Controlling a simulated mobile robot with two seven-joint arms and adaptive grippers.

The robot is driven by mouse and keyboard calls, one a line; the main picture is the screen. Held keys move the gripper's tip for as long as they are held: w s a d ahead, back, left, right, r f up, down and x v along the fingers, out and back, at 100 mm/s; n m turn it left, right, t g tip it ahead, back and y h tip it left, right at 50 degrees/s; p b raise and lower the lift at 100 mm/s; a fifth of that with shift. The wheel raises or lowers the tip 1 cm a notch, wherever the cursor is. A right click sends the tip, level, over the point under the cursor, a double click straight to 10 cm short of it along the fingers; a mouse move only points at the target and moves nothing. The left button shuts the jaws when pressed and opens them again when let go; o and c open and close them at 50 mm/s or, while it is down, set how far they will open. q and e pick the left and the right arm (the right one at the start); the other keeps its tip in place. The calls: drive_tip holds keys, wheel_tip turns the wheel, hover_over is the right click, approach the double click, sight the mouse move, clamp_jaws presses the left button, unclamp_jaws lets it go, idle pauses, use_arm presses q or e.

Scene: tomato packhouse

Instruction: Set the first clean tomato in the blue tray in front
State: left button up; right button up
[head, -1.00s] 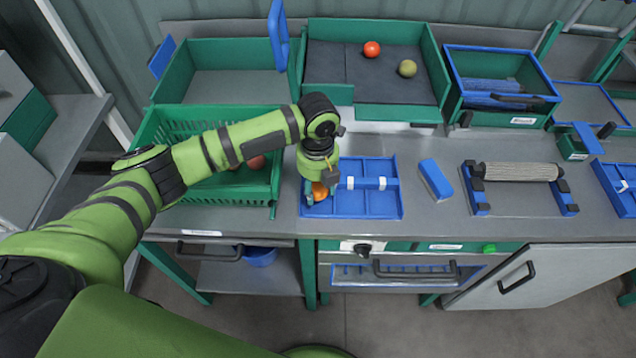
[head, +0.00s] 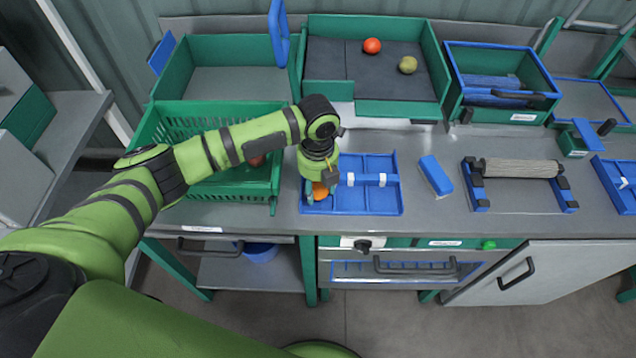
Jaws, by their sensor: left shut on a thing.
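The blue tray (head: 350,200) lies flat on the grey bench in front, with raised dividers and small white tags. My left gripper (head: 318,196) points down at the tray's left end, shut on an orange tomato (head: 320,190). The tomato is low over or in the tray's front left compartment; whether it touches the tray floor I cannot tell. The gripper hides part of the tomato and the back left of the tray. My right gripper does not show.
A green crate (head: 272,190) with a red tomato (head: 257,161) stands close left of the tray. A dark-lined green bin (head: 432,55) behind holds a red tomato (head: 372,46) and a yellowish-green one (head: 408,65). A blue block (head: 436,177) and a roller (head: 520,169) lie to the right.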

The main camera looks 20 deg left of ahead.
use_arm(q)
drive_tip(key=o, duration=0.9)
drive_tip(key=c, duration=0.3)
drive_tip(key=shift+c, duration=0.2)
wheel_tip(320, 180, up, 6)
drive_tip(key=p, duration=0.6)
